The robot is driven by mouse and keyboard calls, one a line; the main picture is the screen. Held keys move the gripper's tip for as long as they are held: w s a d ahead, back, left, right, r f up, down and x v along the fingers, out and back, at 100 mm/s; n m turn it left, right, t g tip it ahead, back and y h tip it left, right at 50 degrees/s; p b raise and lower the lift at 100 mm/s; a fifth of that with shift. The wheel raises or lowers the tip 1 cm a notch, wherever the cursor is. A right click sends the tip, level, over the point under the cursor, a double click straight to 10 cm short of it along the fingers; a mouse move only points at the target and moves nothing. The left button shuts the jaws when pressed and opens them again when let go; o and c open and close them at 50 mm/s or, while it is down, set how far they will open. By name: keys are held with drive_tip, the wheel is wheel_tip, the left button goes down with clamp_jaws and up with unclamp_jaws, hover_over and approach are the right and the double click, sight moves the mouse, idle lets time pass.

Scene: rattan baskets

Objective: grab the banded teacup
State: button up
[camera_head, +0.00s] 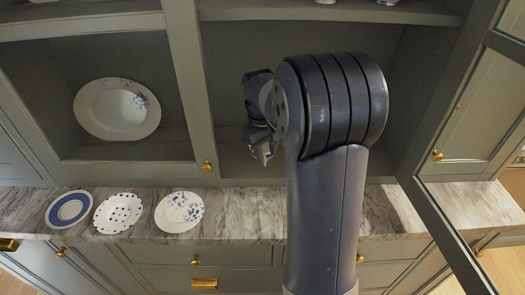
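I cannot make out a banded teacup in this view. My gripper (264,153) is small and partly turned away, in front of the lower middle cabinet opening (235,170), just above the countertop's back edge. My own arm covers much of that opening and the counter to its right, so anything behind it is hidden. Whether the fingers are open or shut, or hold anything, does not show clearly.
A blue-banded plate (70,209), a dotted plate (118,212) and a floral plate (179,211) lie on the marble countertop (240,213). A larger floral plate (117,109) leans in the left cabinet opening. Cut-off pale items show on the top shelf. A cabinet door (445,235) stands at right.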

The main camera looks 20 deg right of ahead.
sight(265, 159)
drive_tip(key=f, duration=0.3)
drive_tip(key=f+p, duration=0.1)
drive_tip(key=f, duration=0.1)
drive_tip(key=shift+w+f, duration=0.3)
drive_tip(key=shift+c, duration=0.4)
clamp_jaws()
